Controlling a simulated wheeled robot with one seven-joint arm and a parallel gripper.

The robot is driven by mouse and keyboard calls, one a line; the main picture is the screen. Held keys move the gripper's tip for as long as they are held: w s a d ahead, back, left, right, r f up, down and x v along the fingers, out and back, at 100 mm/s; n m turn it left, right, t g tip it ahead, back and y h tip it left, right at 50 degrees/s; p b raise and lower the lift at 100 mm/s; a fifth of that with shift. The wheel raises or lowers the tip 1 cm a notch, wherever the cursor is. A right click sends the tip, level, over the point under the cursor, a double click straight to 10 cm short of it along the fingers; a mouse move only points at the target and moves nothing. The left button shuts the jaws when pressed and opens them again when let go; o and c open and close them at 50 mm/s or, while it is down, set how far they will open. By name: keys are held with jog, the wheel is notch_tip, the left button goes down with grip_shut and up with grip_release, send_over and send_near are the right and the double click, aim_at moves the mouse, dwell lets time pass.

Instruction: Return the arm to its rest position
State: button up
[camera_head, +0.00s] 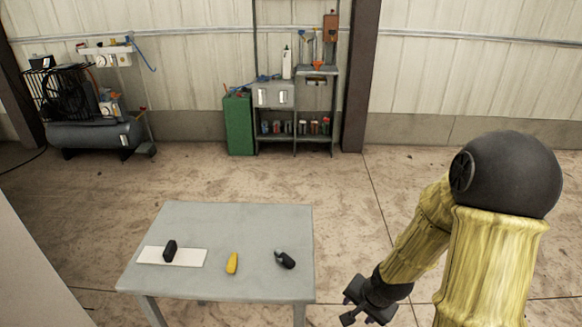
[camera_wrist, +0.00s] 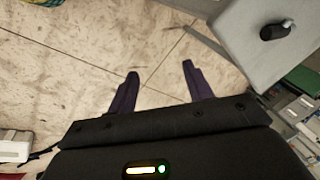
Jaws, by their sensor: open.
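My yellow and black arm stands at the right in the head view, bent down, with my gripper (camera_head: 355,301) low beside the table's right edge. In the wrist view my gripper (camera_wrist: 160,80) has its two dark fingers spread apart, with only bare floor between and beyond them. It holds nothing. The grey table (camera_head: 220,220) is left of the gripper and apart from it. The table's corner (camera_wrist: 225,35) also shows at the upper right of the wrist view.
On the table are a black object (camera_head: 170,250) on a white plate (camera_head: 190,257), a yellow object (camera_head: 232,263) and a dark part (camera_head: 285,260). Behind stand a compressor (camera_head: 90,135), a green cabinet (camera_head: 238,124) and a shelf rack (camera_head: 296,140). The floor between is open.

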jog(key=s+r+n+p, duration=0.3)
jog(key=r+p, duration=0.6)
jog(key=r, duration=0.5)
jog(key=s+a+r+n+h+p, duration=0.1)
jog(key=s+r+n+p, duration=0.2)
jog(key=r+p, duration=0.6)
notch_tip(320, 180, up, 6)
jog(key=shift+r+n+g+p, duration=0.2)
jog(key=shift+n+g+p, duration=0.2)
jog(key=shift+n, duration=0.6)
jog(key=shift+a, duration=0.1)
